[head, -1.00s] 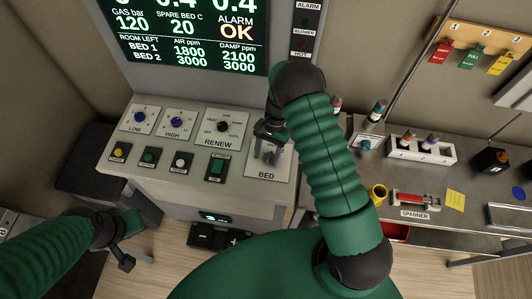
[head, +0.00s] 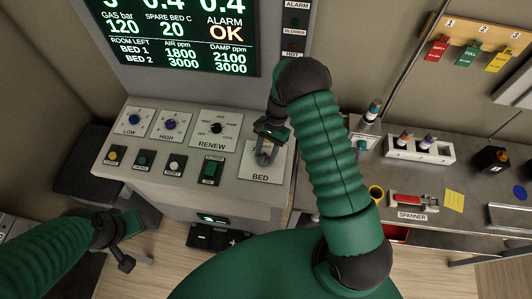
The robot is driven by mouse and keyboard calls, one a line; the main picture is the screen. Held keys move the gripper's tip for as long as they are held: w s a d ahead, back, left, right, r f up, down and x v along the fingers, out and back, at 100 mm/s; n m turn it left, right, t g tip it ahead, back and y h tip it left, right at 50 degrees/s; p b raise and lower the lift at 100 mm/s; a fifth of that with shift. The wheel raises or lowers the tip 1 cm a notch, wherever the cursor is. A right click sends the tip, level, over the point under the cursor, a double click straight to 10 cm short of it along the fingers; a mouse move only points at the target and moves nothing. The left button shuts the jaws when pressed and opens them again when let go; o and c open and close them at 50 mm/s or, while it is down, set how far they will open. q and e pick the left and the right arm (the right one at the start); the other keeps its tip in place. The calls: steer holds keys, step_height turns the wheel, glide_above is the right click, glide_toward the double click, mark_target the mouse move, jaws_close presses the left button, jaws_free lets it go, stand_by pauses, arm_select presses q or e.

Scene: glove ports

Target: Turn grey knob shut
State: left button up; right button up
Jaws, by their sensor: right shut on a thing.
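My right gripper (head: 264,158) reaches down over the white BED plate (head: 276,172) on the console. It is shut on a small grey knob there. The knob is mostly covered by the fingers and wrist, so its angle cannot be read. My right arm crosses the view from the lower right and hides part of the console's right edge. My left gripper (head: 122,245) hangs low at the left, away from the console. Its fingers are too dark and small to tell whether they are open.
Left on the console are LOW (head: 133,123), HIGH (head: 171,125) and RENEW (head: 216,128) dials, with several buttons in front. A screen (head: 180,40) reading ALARM OK stands behind. At right, a bench holds a spanner tray (head: 413,201) and a bottle rack (head: 420,150).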

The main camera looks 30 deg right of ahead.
steer(key=o, duration=1)
steer(key=shift+s+a+f, duration=0.1)
steer(key=shift+s+f, duration=0.05)
steer(key=o, duration=0.4)
steer(key=shift+a, duration=0.15)
steer(key=shift+c, duration=0.2)
arm_select(q)
steer(key=shift+w+a+f, duration=0.1)
steer(key=shift+a, duration=0.3)
arm_select(e)
steer(key=shift+w+r, duration=0.2)
steer(key=shift+r, duration=0.05)
arm_select(q)
steer(key=f+b, duration=0.4)
steer(key=shift+d, duration=0.2)
arm_select(e)
steer(key=v, duration=1.6)
steer(key=shift+w+r, duration=0.15)
steer(key=shift+r, duration=0.05)
